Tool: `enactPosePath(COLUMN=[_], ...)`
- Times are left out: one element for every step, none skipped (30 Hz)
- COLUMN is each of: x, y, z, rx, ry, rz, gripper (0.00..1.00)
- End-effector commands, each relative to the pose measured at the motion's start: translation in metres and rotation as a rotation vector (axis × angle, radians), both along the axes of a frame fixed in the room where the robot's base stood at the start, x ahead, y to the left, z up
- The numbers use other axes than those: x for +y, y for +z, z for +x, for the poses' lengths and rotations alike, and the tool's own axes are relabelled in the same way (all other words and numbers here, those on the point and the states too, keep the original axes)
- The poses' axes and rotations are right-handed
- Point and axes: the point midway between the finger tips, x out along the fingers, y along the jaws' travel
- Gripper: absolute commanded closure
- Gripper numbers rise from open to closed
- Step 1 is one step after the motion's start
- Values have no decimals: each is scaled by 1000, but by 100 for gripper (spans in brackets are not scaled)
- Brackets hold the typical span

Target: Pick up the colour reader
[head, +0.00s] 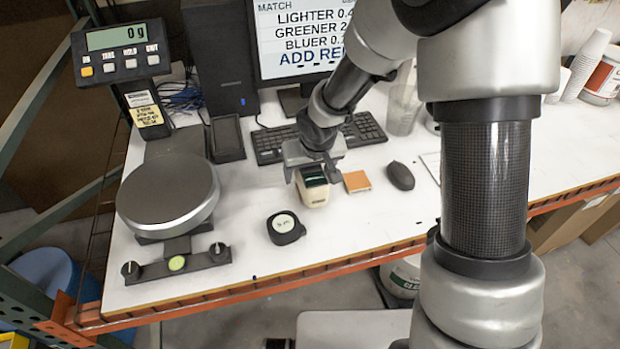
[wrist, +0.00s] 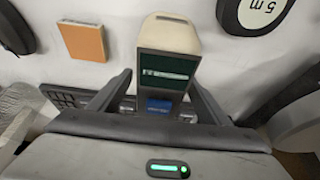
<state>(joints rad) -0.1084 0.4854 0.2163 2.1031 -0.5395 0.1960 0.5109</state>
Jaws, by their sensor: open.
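The colour reader (head: 313,190) is a cream-white handheld device with a dark green screen face. It stands on the white bench top near the middle of the head view. In the wrist view the colour reader (wrist: 169,42) is upright between the fingers, cream end away from the palm. My gripper (head: 307,174) is over it from behind, and its two fingers (wrist: 160,100) lie on either side of the device. The fingers are open, with a visible gap on each side of it. The lower end of the reader near the palm is partly hidden.
An orange sample tile (head: 356,181) and a black mouse (head: 400,176) lie to the right. A round tape measure (head: 285,228) sits in front. A scale (head: 168,190) is at left, a keyboard (head: 270,140) and monitor (head: 300,40) behind. The bench's front edge (head: 270,284) is close.

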Motion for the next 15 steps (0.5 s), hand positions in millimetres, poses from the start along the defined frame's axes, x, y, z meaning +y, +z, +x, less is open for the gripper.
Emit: enactPosePath(x=[0,0,0,0,0,0,0,0,0,0,0,0,0,0,0], y=[-2,-2,-2,-2,-2,-2,-2,-2,-2,-2,-2,-2,-2,-2,-2], z=[1,1,1,1,1,1,1,1,1,1,1,1,1,1,1], rx=[0,-1,-1,-1,-1,-1,-1,-1,-1,-1,-1,-1,-1,-1,-1], ry=[0,0,0,0,0,0,0,0,0,0,0,0,0,0,0], rz=[0,0,0,0,0,0,0,0,0,0,0,0,0,0,0], gripper=[30,30,30,30,30,30,30,33,40,45,50,57,62,67,74])
